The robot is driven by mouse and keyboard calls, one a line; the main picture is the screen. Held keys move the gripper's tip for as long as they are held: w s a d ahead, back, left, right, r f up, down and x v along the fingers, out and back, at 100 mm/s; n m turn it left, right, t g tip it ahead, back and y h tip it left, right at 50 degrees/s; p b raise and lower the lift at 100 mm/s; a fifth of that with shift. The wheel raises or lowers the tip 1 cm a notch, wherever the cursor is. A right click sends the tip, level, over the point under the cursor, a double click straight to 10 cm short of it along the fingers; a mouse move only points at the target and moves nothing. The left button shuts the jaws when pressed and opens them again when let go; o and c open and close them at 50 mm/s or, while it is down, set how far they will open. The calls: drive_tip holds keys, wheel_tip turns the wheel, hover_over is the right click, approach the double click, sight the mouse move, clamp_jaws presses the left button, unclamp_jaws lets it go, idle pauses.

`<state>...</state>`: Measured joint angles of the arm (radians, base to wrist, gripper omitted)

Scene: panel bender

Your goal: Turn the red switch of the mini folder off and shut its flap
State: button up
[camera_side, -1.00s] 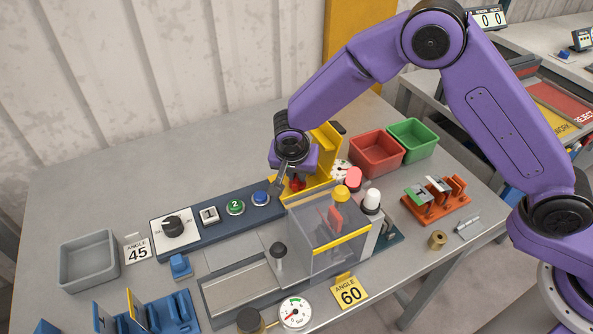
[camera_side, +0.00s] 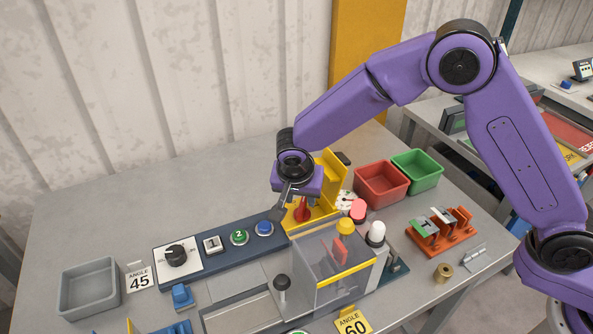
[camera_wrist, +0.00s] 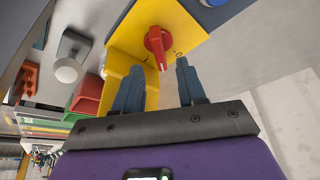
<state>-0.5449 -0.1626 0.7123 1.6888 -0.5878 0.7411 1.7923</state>
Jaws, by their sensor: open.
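The red switch (camera_wrist: 157,42) is a rotary knob on a yellow plate in the wrist view, with marks for on and off at its lower end. Its exact setting is hard to tell. In the side view the switch (camera_side: 302,210) sits in the yellow housing of the mini folder. The yellow flap (camera_side: 331,172) stands raised behind it. My gripper (camera_wrist: 158,80) is open and empty, its two fingers apart just short of the knob, one on each side of its line. In the side view my gripper (camera_side: 289,209) is beside the switch, partly in front of the housing.
A blue button (camera_side: 264,228) and a green button (camera_side: 239,237) lie left of the switch. A clear guard box (camera_side: 330,275), a red lamp (camera_side: 358,208) and a white lamp (camera_side: 376,231) stand close by. Red (camera_side: 382,183) and green (camera_side: 417,170) bins are behind right.

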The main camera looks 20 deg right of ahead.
drive_tip(key=v, duration=1.3)
drive_tip(key=shift+r, duration=0.2)
drive_tip(key=m, duration=3.6)
approach(301, 207)
drive_tip(key=x, duration=0.8)
drive_tip(key=shift+w+d+f, duration=0.15)
drive_tip(key=shift+f, duration=0.2)
